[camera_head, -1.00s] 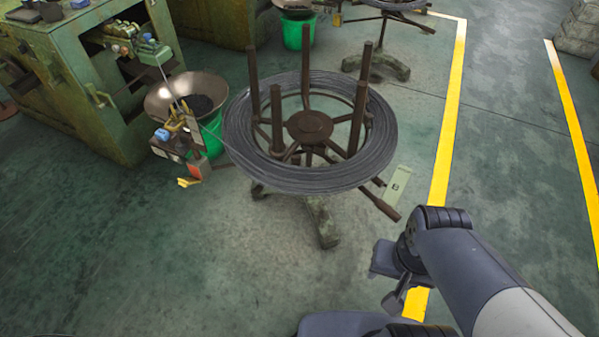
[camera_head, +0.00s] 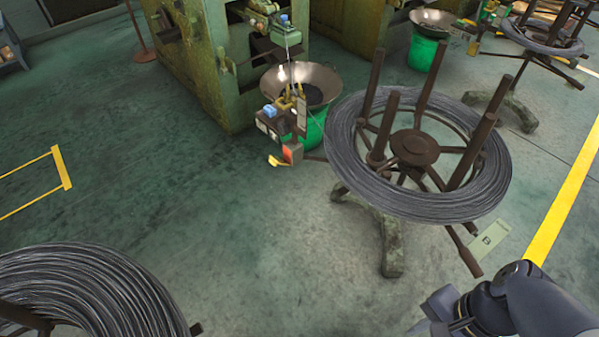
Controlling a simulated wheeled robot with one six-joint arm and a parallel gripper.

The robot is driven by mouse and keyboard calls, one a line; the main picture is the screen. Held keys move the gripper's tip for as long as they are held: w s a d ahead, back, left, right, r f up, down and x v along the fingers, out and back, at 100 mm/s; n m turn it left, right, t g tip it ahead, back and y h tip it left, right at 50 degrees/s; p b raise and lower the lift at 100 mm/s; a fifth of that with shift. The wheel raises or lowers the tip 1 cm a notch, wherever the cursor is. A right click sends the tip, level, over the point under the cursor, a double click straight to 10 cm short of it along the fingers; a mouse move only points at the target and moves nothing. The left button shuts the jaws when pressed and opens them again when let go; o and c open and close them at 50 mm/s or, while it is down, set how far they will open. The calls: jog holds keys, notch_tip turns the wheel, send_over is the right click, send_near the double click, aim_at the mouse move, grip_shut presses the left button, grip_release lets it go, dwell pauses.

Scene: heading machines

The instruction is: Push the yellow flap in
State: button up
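The small yellow flap (camera_head: 278,161) sticks out at the lower front of a small box-like device (camera_head: 285,128) beside the green machine, left of the centre of the view. An orange-red block (camera_head: 292,151) sits right next to it. The flap looks tilted outward, but its exact angle is too small to tell. My arm comes in at the bottom right corner. My gripper (camera_head: 434,312) is at its end, low in the view and well apart from the flap. Its fingers are partly cut off and unclear, and I see nothing held in it.
A wire coil on a brown spool stand (camera_head: 420,205) stands between my arm and the flap. Another wire coil (camera_head: 85,290) is at the bottom left. A metal bowl (camera_head: 318,82) on a green bin (camera_head: 312,133) is behind the device. Floor left of the flap is clear.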

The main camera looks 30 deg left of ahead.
jog(key=a+f+m+g+y+b, duration=0.1)
jog(key=a+f+m+y+b, duration=0.1)
jog(key=f, duration=0.1)
jog(key=w+a+f+m+g+y+b, duration=0.1)
jog(key=a+f+m+y+b, duration=0.1)
jog(key=a+f+b, duration=0.1)
jog(key=w+a+f+m+g+y+b, duration=0.1)
jog(key=a+f+y+b, duration=0.1)
jog(key=f+b, duration=0.1)
jog(key=shift+a+f+m+y, duration=0.25)
jog(key=shift+f+m+y, duration=0.05)
jog(key=shift+m, duration=0.1)
grip_shut()
jog(key=w+a+f+m+t+y+b, duration=0.3)
jog(key=w+a+f+m+y+b, duration=0.1)
jog(key=w+f+m+y+b, duration=0.35)
jog(key=w+d+f+m+t+h+b, duration=0.1)
jog(key=w+d+f+m+t+b, duration=0.2)
jog(key=f, duration=0.6)
jog(key=w+d+f+m+t+h+b, duration=0.1)
jog(key=w+d+f+m+t+b, duration=0.1)
jog(key=w+f+m+t+b, duration=0.3)
jog(key=w+d+f+m+t+h+b, duration=0.1)
jog(key=w+d+f+m+t+b, duration=0.2)
jog(key=f+m+t, duration=0.6)
notch_tip(320, 180, down, 4)
jog(key=shift+w+d+r+m+h+b, duration=0.15)
jog(key=shift+w+d+m+h+b, duration=0.2)
jog(key=shift+w+m+b, duration=0.6)
